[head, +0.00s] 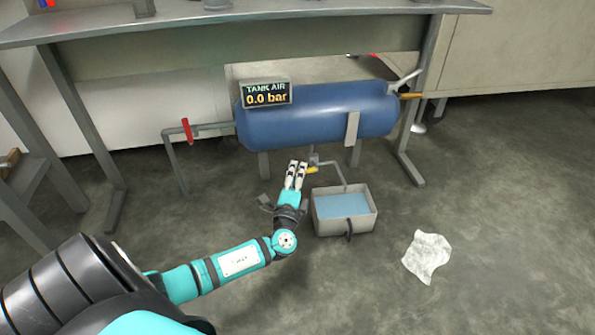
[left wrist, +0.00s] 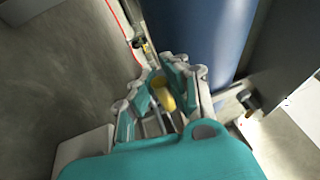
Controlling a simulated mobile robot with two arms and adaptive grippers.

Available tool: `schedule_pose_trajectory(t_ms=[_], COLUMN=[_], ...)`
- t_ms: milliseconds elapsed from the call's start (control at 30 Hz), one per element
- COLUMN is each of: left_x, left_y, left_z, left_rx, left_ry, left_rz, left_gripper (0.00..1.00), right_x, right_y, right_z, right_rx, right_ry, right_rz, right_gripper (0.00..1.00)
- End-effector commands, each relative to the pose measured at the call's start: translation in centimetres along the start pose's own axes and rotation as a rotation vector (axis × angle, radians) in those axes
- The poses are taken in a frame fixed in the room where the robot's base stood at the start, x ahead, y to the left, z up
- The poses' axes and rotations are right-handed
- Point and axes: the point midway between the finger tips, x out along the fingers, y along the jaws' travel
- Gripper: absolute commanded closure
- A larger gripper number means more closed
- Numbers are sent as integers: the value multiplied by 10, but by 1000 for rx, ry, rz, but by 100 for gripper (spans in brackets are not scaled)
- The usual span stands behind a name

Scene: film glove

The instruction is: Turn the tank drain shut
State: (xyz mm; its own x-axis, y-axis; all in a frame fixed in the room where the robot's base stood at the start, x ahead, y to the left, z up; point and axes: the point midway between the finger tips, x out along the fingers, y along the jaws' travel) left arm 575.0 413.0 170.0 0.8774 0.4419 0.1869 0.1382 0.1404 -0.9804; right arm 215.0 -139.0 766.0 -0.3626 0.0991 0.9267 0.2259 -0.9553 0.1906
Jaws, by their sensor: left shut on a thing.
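The blue tank (head: 320,118) lies on its side under the bench, and its sign reads TANK AIR 0.0 bar (head: 266,93). The drain's yellow handle (head: 312,170) sits below the tank, by the drain pipe (head: 342,172). My left gripper (head: 298,166) reaches in under the tank and is shut on the yellow handle, which also shows between its fingers in the left wrist view (left wrist: 164,98). The fingers hide part of the handle and valve. The tank also shows in the left wrist view (left wrist: 200,35). My right gripper is in neither view.
A grey box with blue liquid (head: 374,214) stands below the drain pipe. A red-handled valve (head: 187,130) is on the pipe at left, and another yellow handle (head: 410,96) is at the tank's right end. A white cloth (head: 427,256) lies on the open floor.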

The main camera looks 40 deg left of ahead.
Motion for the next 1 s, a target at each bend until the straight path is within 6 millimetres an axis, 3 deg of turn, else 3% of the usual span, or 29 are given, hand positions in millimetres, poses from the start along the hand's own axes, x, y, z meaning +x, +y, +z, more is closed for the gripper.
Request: schedule_pose_trajectory(t_ms=[367, 400, 600, 867, 1000], left_x=[-3, -3, -2, -2, -14], left_y=[5, 5, 3, 2, 3], left_z=[1, 0, 0, 0, 0], left_rx=[1, 2, 0, -1, 0], left_ry=[-1, -1, 0, 0, 1], left_rz=[8, 8, 5, 2, 4], left_gripper=[100, 86, 62, 62, 62], right_x=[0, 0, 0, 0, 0], right_y=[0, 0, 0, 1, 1], right_z=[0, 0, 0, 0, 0], right_rx=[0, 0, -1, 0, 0], right_ry=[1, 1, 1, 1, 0], right_rz=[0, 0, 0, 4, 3], right_gripper=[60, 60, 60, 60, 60])
